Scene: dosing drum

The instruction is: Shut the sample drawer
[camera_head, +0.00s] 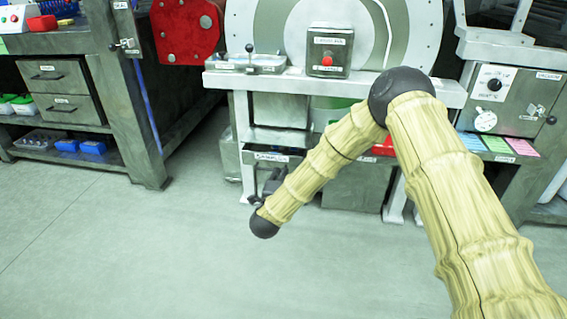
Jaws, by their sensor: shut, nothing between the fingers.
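The sample drawer (290,160), a grey front with a white label too small to read surely, sits low under the dosing drum's bench. It seems to stand out a little from the frame, but how far I cannot tell. My gripper (270,181) is dark and small in the view, just in front of and below the drawer's label. It is shut and empty. My own forearm hides part of the gripper and the area right of the drawer. Whether the fingers touch the drawer I cannot tell.
The large grey drum (270,25) stands above, with a control box (329,52) bearing a red button. A workbench with two drawers (58,82) is at left. A control panel (505,98) and coloured cards (498,144) are at right. The floor (130,240) in front is clear.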

